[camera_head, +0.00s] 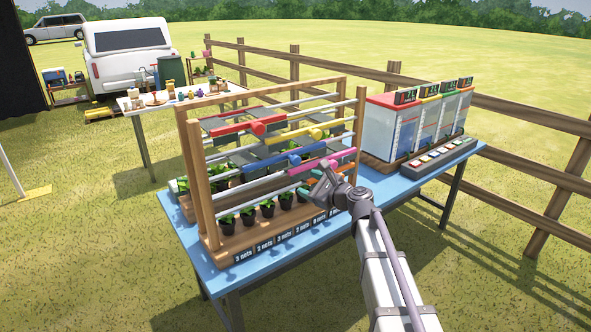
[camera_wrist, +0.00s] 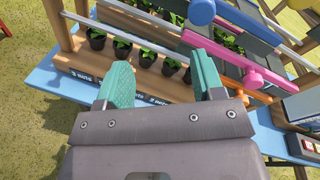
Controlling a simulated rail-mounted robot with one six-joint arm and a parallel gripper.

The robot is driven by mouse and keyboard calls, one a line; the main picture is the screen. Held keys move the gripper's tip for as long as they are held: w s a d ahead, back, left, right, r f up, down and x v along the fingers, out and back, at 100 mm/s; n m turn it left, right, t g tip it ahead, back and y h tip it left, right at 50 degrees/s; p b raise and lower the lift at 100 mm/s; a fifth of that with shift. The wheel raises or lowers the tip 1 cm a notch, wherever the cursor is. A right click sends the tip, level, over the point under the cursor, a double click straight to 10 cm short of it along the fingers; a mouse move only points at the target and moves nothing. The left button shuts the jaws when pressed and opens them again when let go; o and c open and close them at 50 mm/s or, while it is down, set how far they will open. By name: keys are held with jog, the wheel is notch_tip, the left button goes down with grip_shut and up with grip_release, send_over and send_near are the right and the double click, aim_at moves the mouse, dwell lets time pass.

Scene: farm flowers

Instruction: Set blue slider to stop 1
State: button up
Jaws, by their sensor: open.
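The blue slider (camera_head: 293,160) sits on a rod of the wooden frame (camera_head: 193,180), near the middle of its width, below the yellow slider (camera_head: 315,133). In the wrist view the blue slider's round knob (camera_wrist: 202,12) shows at the top edge, partly cut off. My gripper (camera_head: 318,188) is open and empty in front of the frame, below and right of the blue knob and apart from it. The teal fingers of my gripper (camera_wrist: 160,85) point toward the potted plants. The pink slider (camera_head: 325,162) is close beyond my gripper. Stop 1 is not legible.
A red slider (camera_head: 250,127) is on the upper left. Potted plants (camera_head: 267,208) stand on the lower shelf behind labels reading "nets". Boxes with displays (camera_head: 405,125) stand on the blue table (camera_head: 430,172) at right. A wooden fence runs behind.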

aim_at(297, 161)
jog(key=w+a+m+t, duration=0.1)
jog(key=w+m, duration=0.1)
jog(key=w, duration=0.1)
jog(key=w+a+r+m, duration=0.1)
jog(key=w+m, duration=0.2)
jog(key=w, duration=0.1)
jog(key=w+a+r+m+t+h, duration=0.1)
jog(key=w+a+m, duration=0.1)
jog(key=w, duration=0.2)
jog(key=shift+a+r+m+t, duration=0.1)
jog(key=shift+r+m+t, duration=0.1)
jog(key=shift+m+t, duration=0.1)
jog(key=c, duration=1.1)
jog(key=shift+s, duration=0.1)
grip_shut()
